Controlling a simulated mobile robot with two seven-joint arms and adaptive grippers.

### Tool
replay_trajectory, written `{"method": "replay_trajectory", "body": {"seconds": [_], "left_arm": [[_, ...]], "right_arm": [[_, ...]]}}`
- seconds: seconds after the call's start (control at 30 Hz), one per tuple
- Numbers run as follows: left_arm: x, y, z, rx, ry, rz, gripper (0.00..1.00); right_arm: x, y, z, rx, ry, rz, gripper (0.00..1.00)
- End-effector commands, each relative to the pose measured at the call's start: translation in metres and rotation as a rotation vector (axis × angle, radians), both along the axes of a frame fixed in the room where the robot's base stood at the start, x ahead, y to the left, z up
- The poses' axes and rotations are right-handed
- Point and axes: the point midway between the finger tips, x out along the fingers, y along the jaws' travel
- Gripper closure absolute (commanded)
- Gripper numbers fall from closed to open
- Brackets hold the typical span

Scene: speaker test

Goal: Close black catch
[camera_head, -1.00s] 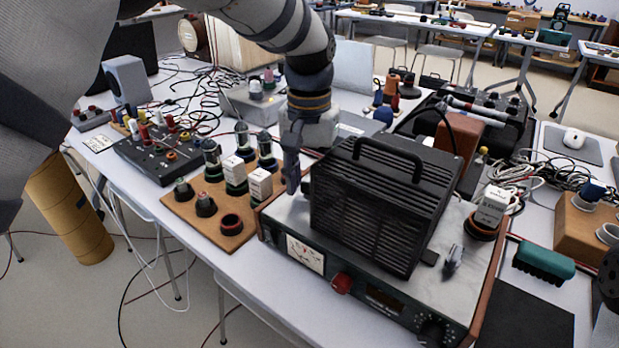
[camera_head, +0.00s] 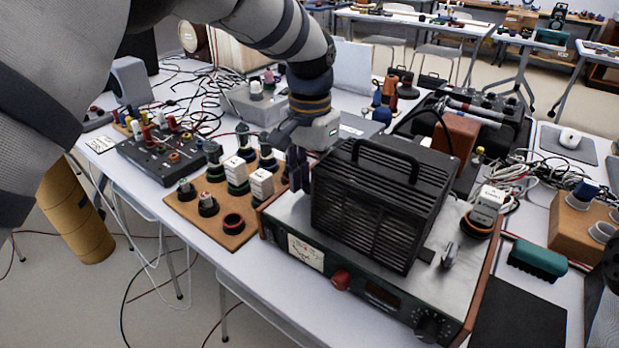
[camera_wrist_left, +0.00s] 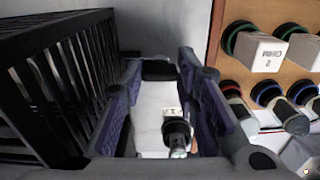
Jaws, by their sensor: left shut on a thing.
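The black slatted case (camera_head: 372,210) with a top handle stands on the instrument (camera_head: 302,206), whose front has a meter, a red knob and a dark knob. My left gripper (camera_head: 296,172) reaches down at the case's left side. In the left wrist view its purple-padded fingers (camera_wrist_left: 160,75) are closed in on a small black piece (camera_wrist_left: 158,69), which looks like the black catch. The fingers hide most of it in the head view. The slatted case side (camera_wrist_left: 60,80) is just left of the fingers there. A grey lever fitting (camera_head: 449,256) stands right of the case.
A brown board (camera_head: 185,212) with white-topped tubes and sockets is close on the left of my gripper. A tube with a white block (camera_head: 487,205) stands at the instrument's right rear. A green brush (camera_head: 538,260) and cables lie further right.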

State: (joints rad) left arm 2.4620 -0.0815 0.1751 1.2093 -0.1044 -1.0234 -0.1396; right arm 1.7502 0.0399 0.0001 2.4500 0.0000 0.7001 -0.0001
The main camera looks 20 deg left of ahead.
Motion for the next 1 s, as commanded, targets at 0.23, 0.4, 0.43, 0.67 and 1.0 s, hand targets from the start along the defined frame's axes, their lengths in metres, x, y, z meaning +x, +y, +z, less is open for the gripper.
{"method": "replay_trajectory", "body": {"seconds": [0.23, 0.4, 0.43, 0.67, 1.0], "left_arm": [[0.0, 0.0, 0.0, 0.0, -0.001, 0.001, 0.63], [0.0, 0.0, 0.002, 0.0, -0.001, 0.002, 0.63], [0.001, 0.0, 0.004, -0.001, -0.002, 0.002, 0.63], [0.001, 0.0, 0.06, -0.001, -0.006, 0.002, 0.63], [0.0, 0.0, 0.118, 0.0, -0.001, 0.001, 0.63]], "right_arm": [[0.0, 0.0, 0.0, 0.0, 0.001, 0.0, 0.69], [0.0, 0.0, 0.0, 0.0, 0.001, -0.001, 0.69], [0.0, 0.0, 0.0, 0.0, 0.001, -0.001, 0.69], [0.0, 0.0, 0.0, 0.0, 0.0, 0.0, 0.69], [0.0, 0.0, 0.0, 0.0, 0.001, 0.0, 0.69]]}}
